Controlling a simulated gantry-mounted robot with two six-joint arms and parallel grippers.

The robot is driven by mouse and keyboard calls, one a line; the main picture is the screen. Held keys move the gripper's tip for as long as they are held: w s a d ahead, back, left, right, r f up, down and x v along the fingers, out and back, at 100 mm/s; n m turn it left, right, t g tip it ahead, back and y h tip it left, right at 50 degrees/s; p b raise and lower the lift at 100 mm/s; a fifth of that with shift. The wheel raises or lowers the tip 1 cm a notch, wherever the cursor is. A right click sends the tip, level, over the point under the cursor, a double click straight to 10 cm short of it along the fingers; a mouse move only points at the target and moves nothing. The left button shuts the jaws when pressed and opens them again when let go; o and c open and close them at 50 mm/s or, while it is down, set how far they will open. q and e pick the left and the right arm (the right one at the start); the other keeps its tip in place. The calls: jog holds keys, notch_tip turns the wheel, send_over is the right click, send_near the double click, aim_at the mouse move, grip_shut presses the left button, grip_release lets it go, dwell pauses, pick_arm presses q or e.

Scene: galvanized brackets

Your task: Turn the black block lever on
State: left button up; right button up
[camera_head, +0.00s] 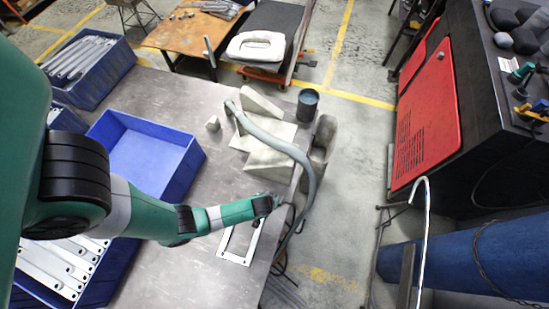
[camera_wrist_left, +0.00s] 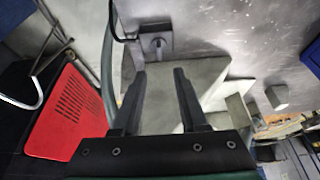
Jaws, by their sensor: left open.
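A small dark block with a lever (camera_wrist_left: 156,43) lies on the grey table top in the left wrist view, with a black cable running to its left side. It is just beyond my left fingertips and apart from them. I cannot tell the lever's setting. My left gripper (camera_wrist_left: 160,75) is open, with nothing between its fingers but the grey block surface behind. In the head view my left gripper (camera_head: 266,205) is over the table's right edge, and the lever block is not clearly visible there. My right gripper is in neither view.
Grey metal blocks (camera_head: 268,165) and a thick grey hose (camera_head: 285,145) are beside my left gripper. A dark cup (camera_head: 308,104) stands behind them. A white frame bracket (camera_head: 238,246) lies in front. Blue bins (camera_head: 120,125) are at the left. The table's middle is fairly clear.

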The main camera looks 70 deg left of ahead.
aim_at(275, 195)
pick_arm(q)
jog(key=b+x, duration=0.8)
jog(key=x, duration=0.2)
jog(key=shift+w+f, duration=0.1)
jog(key=shift+w, duration=0.05)
jog(key=shift+w+a+f+b, duration=0.1)
jog(key=shift+a+f+b, duration=0.15)
jog(key=shift+f+b, duration=0.25)
grip_shut()
